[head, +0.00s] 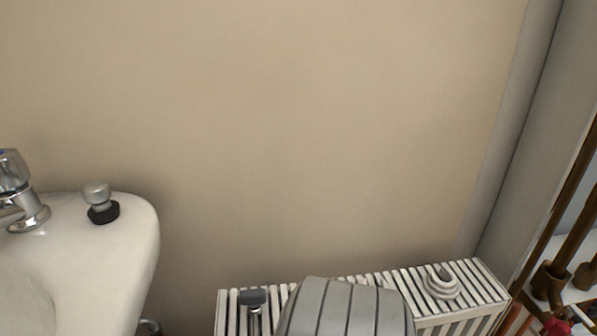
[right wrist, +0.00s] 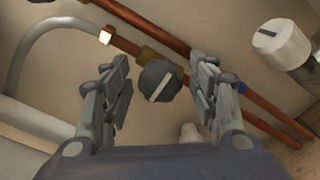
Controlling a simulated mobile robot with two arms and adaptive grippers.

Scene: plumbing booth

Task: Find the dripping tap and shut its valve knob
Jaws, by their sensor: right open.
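A chrome tap (head: 18,195) stands on the white basin at the left of the head view, cut off by the picture edge. I see no drip at it. In the right wrist view a dark round valve knob (right wrist: 157,81) with a pale bar across its face sits by a copper pipe with a brass fitting (right wrist: 158,60). My right gripper (right wrist: 158,66) is open, with one finger on each side of the knob in the picture. I cannot tell how deep the knob lies between the fingers. My left gripper is not in view.
A white basin (head: 120,265) is at the left, with a black-based plug (head: 102,207) on its rim. A white ribbed radiator (head: 475,277) stands below the wall. Brown pipes (head: 575,235) are at the far right. A white cylindrical valve head (right wrist: 280,43) and a grey curved pipe (right wrist: 28,52) flank the knob.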

